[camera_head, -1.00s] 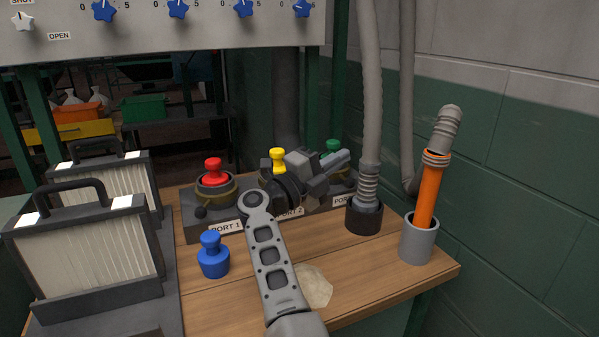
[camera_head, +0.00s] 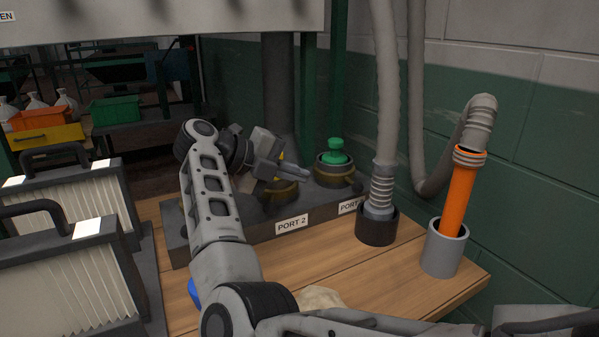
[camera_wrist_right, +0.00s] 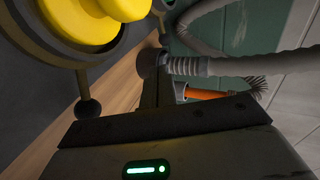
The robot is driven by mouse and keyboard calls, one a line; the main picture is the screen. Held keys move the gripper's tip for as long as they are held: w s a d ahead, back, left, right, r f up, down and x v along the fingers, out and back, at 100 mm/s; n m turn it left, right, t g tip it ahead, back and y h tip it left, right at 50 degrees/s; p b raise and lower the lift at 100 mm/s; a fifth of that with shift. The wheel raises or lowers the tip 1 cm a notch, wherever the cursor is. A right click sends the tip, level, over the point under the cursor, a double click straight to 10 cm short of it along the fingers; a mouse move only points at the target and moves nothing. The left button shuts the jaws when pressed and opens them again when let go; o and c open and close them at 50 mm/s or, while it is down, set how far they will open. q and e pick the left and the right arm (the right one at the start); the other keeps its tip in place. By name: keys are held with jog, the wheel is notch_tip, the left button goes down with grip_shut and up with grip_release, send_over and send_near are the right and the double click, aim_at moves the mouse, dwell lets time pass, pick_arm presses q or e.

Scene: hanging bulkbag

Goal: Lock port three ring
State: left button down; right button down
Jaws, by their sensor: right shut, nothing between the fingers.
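Port three is the rightmost port on the dark block, with a green plug (camera_head: 334,155) seated in it and a dark, brassy ring (camera_head: 336,173) around the plug's base. Its label is partly cut off from view. My right gripper (camera_head: 306,176) is shut and empty, just left of the port three ring and in front of port two. It hides most of the yellow plug (camera_head: 281,158). My left gripper is out of view.
A grey hose stands in a black socket (camera_head: 377,226) right of the ports. An orange tube (camera_head: 459,200) stands in a grey cup (camera_head: 444,250) near the bench's right edge. Filter boxes (camera_head: 70,270) fill the left. My right arm covers most of a blue plug (camera_head: 193,291).

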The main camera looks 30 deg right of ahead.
send_near(353, 185)
jog(key=x, duration=0.5)
jog(key=shift+f+p, duration=0.15)
jog(key=shift+p, duration=0.15)
jog(key=shift+s+d+f, duration=0.15)
jog(key=shift+d, duration=0.45)
